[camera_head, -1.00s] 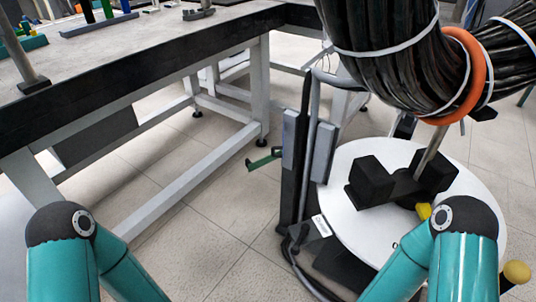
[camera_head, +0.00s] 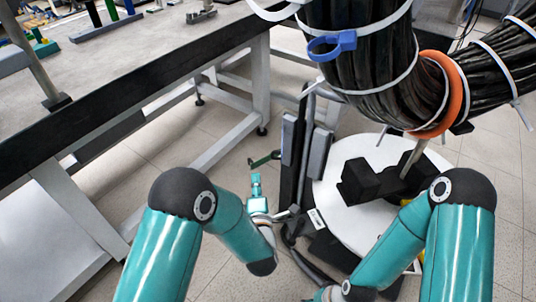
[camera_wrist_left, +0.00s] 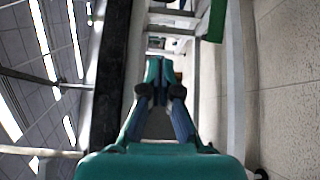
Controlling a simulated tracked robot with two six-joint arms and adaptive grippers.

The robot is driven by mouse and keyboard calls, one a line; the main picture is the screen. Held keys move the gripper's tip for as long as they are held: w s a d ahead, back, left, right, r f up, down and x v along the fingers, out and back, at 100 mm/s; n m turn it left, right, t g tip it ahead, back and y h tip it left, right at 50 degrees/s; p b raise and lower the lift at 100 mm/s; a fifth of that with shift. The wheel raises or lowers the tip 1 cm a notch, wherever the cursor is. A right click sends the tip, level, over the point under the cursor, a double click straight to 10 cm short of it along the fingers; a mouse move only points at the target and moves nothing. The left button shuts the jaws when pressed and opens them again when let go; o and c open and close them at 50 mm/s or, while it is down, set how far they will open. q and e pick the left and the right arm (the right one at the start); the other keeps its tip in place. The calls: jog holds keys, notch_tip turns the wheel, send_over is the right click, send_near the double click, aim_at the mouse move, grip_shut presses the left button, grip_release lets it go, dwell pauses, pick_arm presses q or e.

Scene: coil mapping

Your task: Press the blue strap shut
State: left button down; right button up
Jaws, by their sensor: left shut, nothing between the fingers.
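A blue strap (camera_head: 332,45) sits on the left side of the thick black cable bundle (camera_head: 368,82) at the top of the head view. It shows as a small loop with a tab beside it; I cannot tell if it is fastened. My left gripper (camera_head: 256,182) is shut and empty, pointing up, well below and left of the strap and apart from it. Its closed teal fingers (camera_wrist_left: 158,72) also show in the left wrist view, where the strap is not visible. My right arm reaches down to the bottom edge; its gripper is out of view.
An orange ring (camera_head: 452,100) and several white ties wrap the bundle. Below it is a round white platform (camera_head: 345,203) with black blocks (camera_head: 365,180). A dark upright post (camera_head: 300,160) stands close to my left gripper. A workbench (camera_head: 150,75) fills the left.

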pick_arm(q)
jog(key=w+d+b, duration=0.1)
jog(key=w+d, duration=0.2)
jog(key=w, duration=0.5)
jog(key=shift+w, duration=0.15)
